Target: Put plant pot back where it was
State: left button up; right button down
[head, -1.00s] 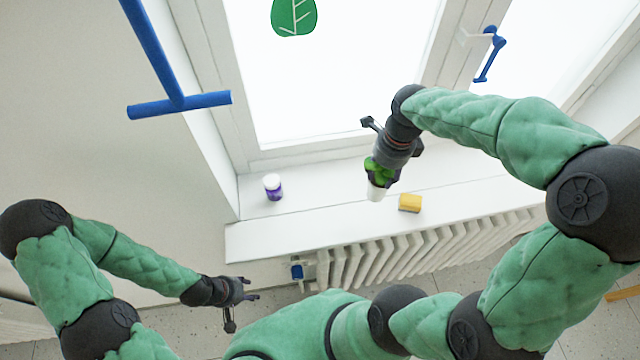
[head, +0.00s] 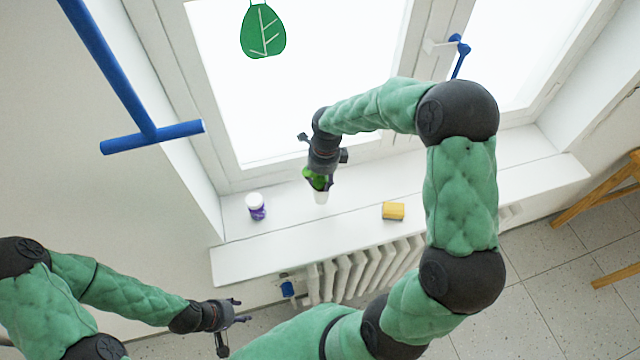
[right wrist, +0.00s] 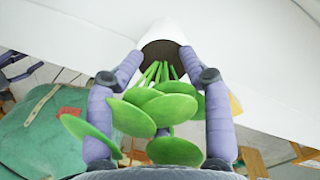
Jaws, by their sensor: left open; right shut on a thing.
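The plant pot (head: 320,197) is small and white with round green leaves. My right gripper (head: 318,183) is shut on it from above and holds it upright over the window sill (head: 350,226). In the right wrist view the white pot (right wrist: 172,35) with its dark opening sits between the purple fingers of my right gripper (right wrist: 158,62), leaves toward the camera. I cannot tell whether the pot's base touches the sill. My left gripper (head: 238,312) is open and empty, low at the left, below the sill's front edge.
A purple jar with a white lid (head: 255,206) stands on the sill left of the pot. A yellow sponge-like block (head: 393,211) lies to the right. The sill between them is clear. A radiator (head: 355,272) is under the sill, and a wooden stool (head: 600,190) stands at the right.

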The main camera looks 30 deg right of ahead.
aim_at(320, 197)
notch_tip(320, 197, down, 3)
jog(key=shift+w+f, duration=0.15)
jog(key=shift+f, duration=0.15)
jog(key=c, duration=0.5)
grip_release()
